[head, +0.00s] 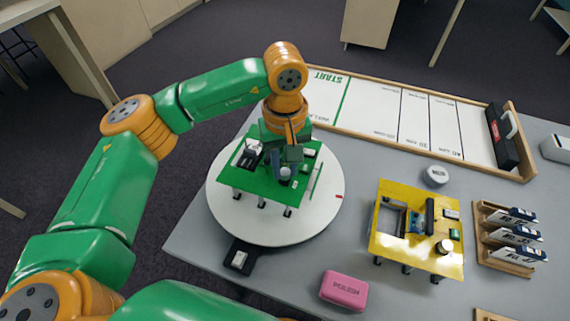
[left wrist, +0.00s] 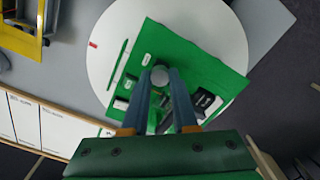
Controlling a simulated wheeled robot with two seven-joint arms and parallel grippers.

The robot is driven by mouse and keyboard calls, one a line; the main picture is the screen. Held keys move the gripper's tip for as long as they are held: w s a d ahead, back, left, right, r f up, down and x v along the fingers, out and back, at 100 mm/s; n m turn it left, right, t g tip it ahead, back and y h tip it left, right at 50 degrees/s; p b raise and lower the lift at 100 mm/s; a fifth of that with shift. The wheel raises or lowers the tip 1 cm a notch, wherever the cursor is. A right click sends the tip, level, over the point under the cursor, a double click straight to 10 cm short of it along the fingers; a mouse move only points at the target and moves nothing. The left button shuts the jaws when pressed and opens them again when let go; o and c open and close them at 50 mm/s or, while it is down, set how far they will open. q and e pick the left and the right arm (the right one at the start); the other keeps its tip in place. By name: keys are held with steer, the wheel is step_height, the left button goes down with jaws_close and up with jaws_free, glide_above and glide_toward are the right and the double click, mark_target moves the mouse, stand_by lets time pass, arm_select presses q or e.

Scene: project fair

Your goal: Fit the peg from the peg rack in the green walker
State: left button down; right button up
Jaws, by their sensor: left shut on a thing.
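The green walker (head: 262,183) is a green plate on short dark legs, standing on a white round turntable (head: 222,214). It also shows in the left wrist view (left wrist: 213,66). My left gripper (head: 286,164) points down over the plate's right part. It is shut on a small round grey-white piece (left wrist: 160,75) that looks like the peg. This piece is at or just above the plate; I cannot tell whether it sits in a hole. Its lower end is hidden. A wooden rack (head: 497,262) holding several dark-and-white labelled pieces stands at the right; I cannot tell if it is the peg rack. My right gripper is not in view.
A yellow walker (head: 387,232) stands right of the turntable. A pink case (head: 344,290) lies at the front and a white round piece (head: 436,175) behind the yellow walker. A wood-edged white track (head: 372,107) runs along the back. Grey table is clear between turntable and yellow walker.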

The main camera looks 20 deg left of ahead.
arm_select(q)
steer(key=shift+f+b, duration=0.35)
steer(key=shift+b, duration=0.15)
stand_by(0.8)
stand_by(0.4)
steer(key=c, duration=0.6)
jaws_free()
steer(key=shift+r, duration=0.2)
steer(key=shift+r+p, duration=2.9)
steer(key=shift+r, duration=0.8)
steer(key=shift+f, duration=0.1)
